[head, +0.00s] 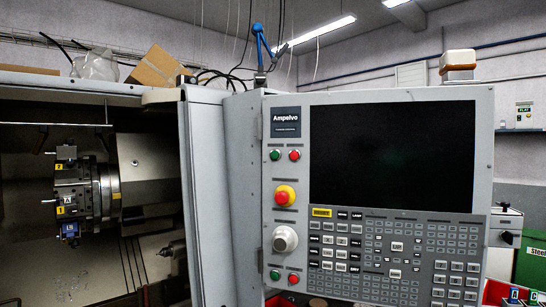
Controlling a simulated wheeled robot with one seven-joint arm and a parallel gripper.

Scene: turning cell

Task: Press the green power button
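The grey control panel (384,207) of the lathe stands in the middle and right of the head view. A green button (275,155) sits at its upper left, under the "Ampelvo" plate, with a red button (294,155) just to its right. A second green button (275,275) sits at the lower left, beside another red button (293,279). The small labels above the buttons are too small to read, so I cannot tell from them which green one is power. The screen (392,154) is dark. My gripper is not in view.
A red emergency stop (285,195) on a yellow base and a round grey knob (285,239) lie between the button pairs. A keypad (397,256) is under the screen. The open machine chamber with a tool turret (75,195) is at left. Nothing covers the panel's left column.

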